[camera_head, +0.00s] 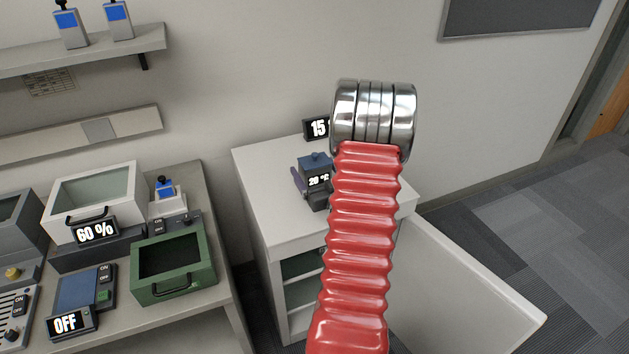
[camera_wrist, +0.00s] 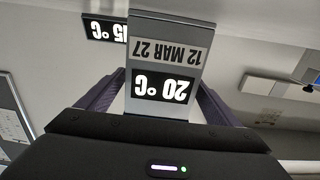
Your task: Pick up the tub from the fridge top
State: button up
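The tub (camera_head: 314,165) is a small dark blue-grey container standing on the white fridge top (camera_head: 265,165), partly behind my red arm in the head view. Its front display reads 20 °C. In the wrist view the tub's grey label plate (camera_wrist: 172,52) appears upside down, with 12 MAR 27 and 20 °C. My gripper (camera_wrist: 163,92) has purple fingers, one on each side of the tub, their tips hidden behind the label plate. In the head view one finger of my gripper (camera_head: 298,181) shows close to the tub's left side. I cannot tell whether the fingers touch it.
A 15 °C display (camera_head: 317,129) stands behind the tub. The fridge door (camera_head: 460,290) hangs open at the right. A bench at left carries a green box (camera_head: 172,262), a white box marked 60 % (camera_head: 95,195) and a blue device marked OFF (camera_head: 82,290).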

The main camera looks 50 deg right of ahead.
jog(key=c, duration=1.2)
jog(key=shift+o, duration=0.2)
jog(key=shift+r, duration=0.2)
jog(key=shift+r, duration=4.85)
